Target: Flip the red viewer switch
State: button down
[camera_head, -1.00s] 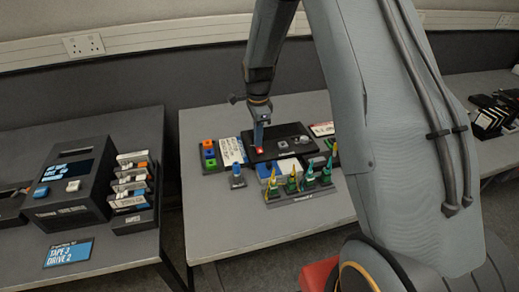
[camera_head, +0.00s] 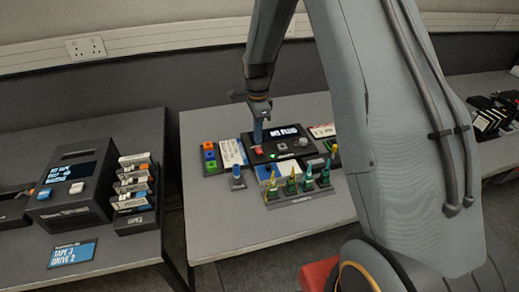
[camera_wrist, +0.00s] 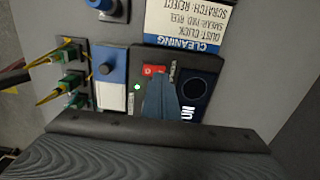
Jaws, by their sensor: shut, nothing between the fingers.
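The viewer is a dark box (camera_head: 306,149) on the middle table. Its screen (camera_head: 288,132) is lit with white text, seemingly "NO FIBRE", and a small green light (camera_head: 275,156) glows on its front. The red switch (camera_head: 259,150) is at the box's left end; it also shows in the wrist view (camera_wrist: 153,70), beside the green light (camera_wrist: 137,87). My gripper (camera_head: 258,140) is shut and empty, its blue-grey fingers pointing down right at the switch. In the wrist view the fingertips (camera_wrist: 158,78) overlap the switch's edge; I cannot tell whether they touch it.
A white and blue cleaning card (camera_head: 231,153) lies left of the viewer, with a block of coloured buttons (camera_head: 210,157) beyond it. A rack of green and yellow connectors (camera_head: 300,188) stands in front. The table's front is clear.

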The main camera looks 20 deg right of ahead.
aim_at(258, 148)
jog(key=shift+r+p, duration=1.05)
jog(key=shift+r, duration=1)
